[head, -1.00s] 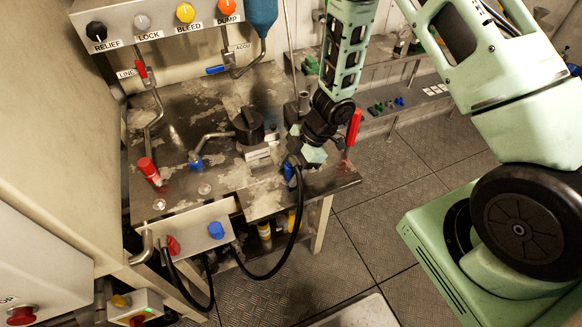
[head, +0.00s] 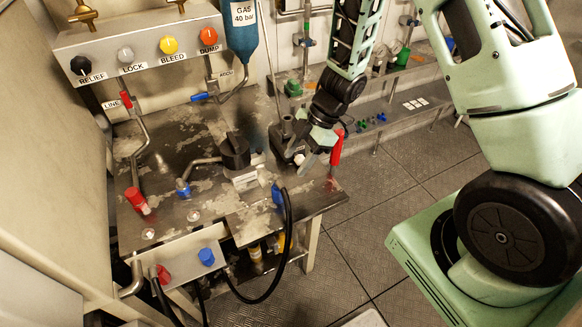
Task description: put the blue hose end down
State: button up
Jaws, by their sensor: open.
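The blue hose end (head: 278,196) is a blue fitting on a black hose (head: 289,240). It sits at the front right edge of the metal bench (head: 255,215), and the hose loops down below the bench front. My gripper (head: 301,170) is above and a little right of the blue hose end, pale green with grey fingers. It is open, and its fingers appear apart from the hose end. Part of the bench behind my gripper is hidden.
A red handle (head: 337,148) hangs right beside my gripper. A black-capped valve (head: 235,152) stands on the bench to the left. A red fitting (head: 137,201) and a blue cap (head: 206,257) are further left.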

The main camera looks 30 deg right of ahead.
jog(key=w+a+r+m+t+h, duration=0.3)
jog(key=a+r+m+t, duration=0.3)
jog(key=r, duration=0.6)
jog(key=s+a+r+m+g+h, duration=0.1)
jog(key=s+a+r+m+g, duration=0.1)
jog(key=s, duration=1)
jog(key=s+a+r+m+g+h, duration=0.1)
jog(key=s+a+r+m+g, duration=0.1)
jog(key=s, duration=1)
notch_tip(320, 180, up, 2)
jog(key=shift+s+a+r+g, duration=0.15)
jog(key=shift+s+a+g, duration=0.2)
jog(key=shift+a+g, duration=0.5)
jog(key=shift+d, duration=0.15)
